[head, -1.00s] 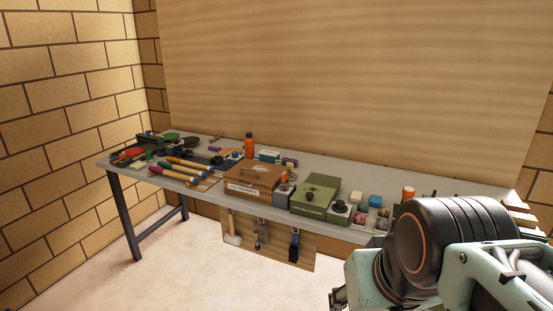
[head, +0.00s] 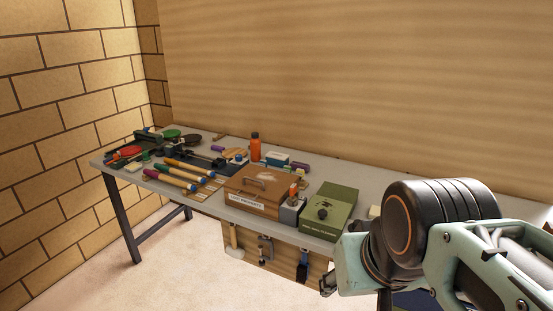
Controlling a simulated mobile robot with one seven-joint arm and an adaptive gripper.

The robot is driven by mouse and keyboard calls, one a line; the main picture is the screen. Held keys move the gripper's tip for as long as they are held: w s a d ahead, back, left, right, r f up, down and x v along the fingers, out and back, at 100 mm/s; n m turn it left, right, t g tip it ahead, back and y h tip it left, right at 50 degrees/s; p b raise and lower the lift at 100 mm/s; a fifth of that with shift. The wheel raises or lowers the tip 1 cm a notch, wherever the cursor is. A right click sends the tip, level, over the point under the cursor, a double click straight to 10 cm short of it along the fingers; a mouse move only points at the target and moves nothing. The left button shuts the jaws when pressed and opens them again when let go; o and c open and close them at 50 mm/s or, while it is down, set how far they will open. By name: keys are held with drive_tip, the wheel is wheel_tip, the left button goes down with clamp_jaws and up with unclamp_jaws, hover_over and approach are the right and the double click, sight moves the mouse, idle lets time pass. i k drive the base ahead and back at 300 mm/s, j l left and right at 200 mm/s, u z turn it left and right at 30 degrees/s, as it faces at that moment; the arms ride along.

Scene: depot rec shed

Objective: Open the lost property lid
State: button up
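The lost property box (head: 251,204) is a brown wooden box with a white label on its front, near the front edge of the grey table in the head view. Its brown lid (head: 283,184) is down, with an arched handle on top. My gripper (head: 328,284) shows only as a small dark part below my arm at the lower right. It appears in front of the table and apart from the box. Its fingers are too small and too hidden to tell whether they are open.
A green box (head: 341,197) with a dark knob and a small grey block (head: 292,211) stand right of the brown box. An orange bottle (head: 255,149) stands behind it. Several mallets (head: 183,170) lie to the left. Tools hang below the table front (head: 335,246).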

sight(271, 184)
drive_tip(key=i+j+z, duration=0.15)
drive_tip(key=i+j, duration=0.2)
drive_tip(key=i, duration=0.2)
drive_tip(key=i+j+z, duration=0.2)
drive_tip(key=i+j, duration=0.2)
drive_tip(key=k+l, duration=0.1)
drive_tip(key=l, duration=0.2)
drive_tip(key=k+l, duration=0.15)
drive_tip(key=i+j, duration=0.35)
drive_tip(key=j, duration=0.1)
